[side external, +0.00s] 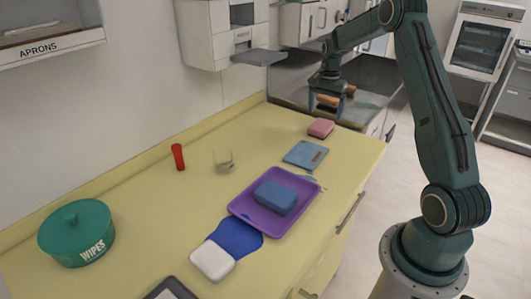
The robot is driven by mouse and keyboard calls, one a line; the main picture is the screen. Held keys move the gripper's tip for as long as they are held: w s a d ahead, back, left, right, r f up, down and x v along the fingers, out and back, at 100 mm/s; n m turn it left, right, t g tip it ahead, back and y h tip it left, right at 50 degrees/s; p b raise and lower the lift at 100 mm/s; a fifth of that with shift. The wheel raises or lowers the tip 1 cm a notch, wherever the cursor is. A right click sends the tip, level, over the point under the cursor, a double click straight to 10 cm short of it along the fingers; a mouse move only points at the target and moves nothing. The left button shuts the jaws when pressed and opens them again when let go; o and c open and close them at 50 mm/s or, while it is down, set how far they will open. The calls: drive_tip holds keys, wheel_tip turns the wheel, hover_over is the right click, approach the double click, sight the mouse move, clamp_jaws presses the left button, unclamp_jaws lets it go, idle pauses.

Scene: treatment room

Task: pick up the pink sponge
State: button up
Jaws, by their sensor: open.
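The pink sponge (320,128) lies flat on the yellow counter, near its far right end. My gripper (326,112) hangs above and close to the sponge, pointing down. Its fingers are apart and nothing shows held between them. From this one view I cannot tell the exact height of the fingertips over the sponge.
Nearby on the counter (140,210) are a light blue folder-like item (306,154) and a purple tray (240,207) holding a blue block (275,197).

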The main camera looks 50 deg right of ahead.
sight(322, 124)
drive_tip(key=shift+f, duration=0.45)
drive_tip(key=shift+w+a+f, duration=0.1)
drive_tip(key=shift+a+f, duration=0.05)
drive_tip(key=shift+f, duration=1.15)
drive_tip(key=shift+w+a+f, duration=0.1)
drive_tip(key=shift+f, duration=1.2)
drive_tip(key=c, duration=1.1)
